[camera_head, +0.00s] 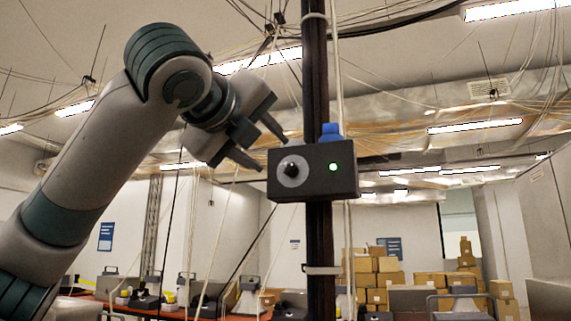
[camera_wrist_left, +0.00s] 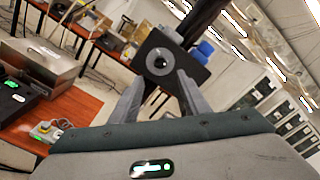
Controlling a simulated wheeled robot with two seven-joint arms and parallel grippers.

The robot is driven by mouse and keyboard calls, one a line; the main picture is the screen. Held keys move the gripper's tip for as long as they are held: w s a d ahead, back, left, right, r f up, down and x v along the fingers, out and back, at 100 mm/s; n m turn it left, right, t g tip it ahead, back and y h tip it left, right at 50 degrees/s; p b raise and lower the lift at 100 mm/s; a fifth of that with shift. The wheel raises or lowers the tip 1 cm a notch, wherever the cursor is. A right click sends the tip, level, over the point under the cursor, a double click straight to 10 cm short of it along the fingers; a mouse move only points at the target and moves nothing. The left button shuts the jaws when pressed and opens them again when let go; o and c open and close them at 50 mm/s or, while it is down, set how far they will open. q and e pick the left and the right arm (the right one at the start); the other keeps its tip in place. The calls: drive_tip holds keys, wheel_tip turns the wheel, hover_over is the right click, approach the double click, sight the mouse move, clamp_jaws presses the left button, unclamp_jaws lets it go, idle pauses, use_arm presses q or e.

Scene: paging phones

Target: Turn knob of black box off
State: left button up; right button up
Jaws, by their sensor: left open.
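The black box (camera_head: 333,172) is fixed on a dark vertical pole. Its knob (camera_head: 291,170) is black on a grey round dial, at the left of the front face. A small light (camera_head: 333,167) glows green-white to the right of the knob. A blue part (camera_head: 330,132) sits on top of the box. My left gripper (camera_head: 272,148) is open at the left of the box, with its fingers pointing toward the knob. In the left wrist view the knob (camera_wrist_left: 160,61) lies just beyond and between the open fingertips (camera_wrist_left: 161,82). My right gripper is not seen.
The dark pole (camera_head: 318,235) runs from top to bottom behind the box, with cables along it. Stacked cardboard boxes (camera_head: 370,275) stand far back. A brown table (camera_wrist_left: 70,115) with devices shows in the left wrist view. The space around the box's front looks clear.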

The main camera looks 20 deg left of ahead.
sight(288, 167)
use_arm(q)
drive_tip(key=w, duration=0.5)
drive_tip(key=w+p, duration=0.1)
drive_tip(key=w, duration=0.3)
drive_tip(key=shift+w+d, duration=0.2)
drive_tip(key=shift+w, duration=0.7)
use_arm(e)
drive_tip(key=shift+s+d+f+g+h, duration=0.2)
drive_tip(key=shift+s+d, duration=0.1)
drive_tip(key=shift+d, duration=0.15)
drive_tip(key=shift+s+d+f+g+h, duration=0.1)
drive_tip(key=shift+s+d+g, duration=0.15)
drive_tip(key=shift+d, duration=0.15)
use_arm(q)
drive_tip(key=shift+c, duration=0.3)
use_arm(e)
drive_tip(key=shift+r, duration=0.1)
use_arm(q)
drive_tip(key=c, duration=1)
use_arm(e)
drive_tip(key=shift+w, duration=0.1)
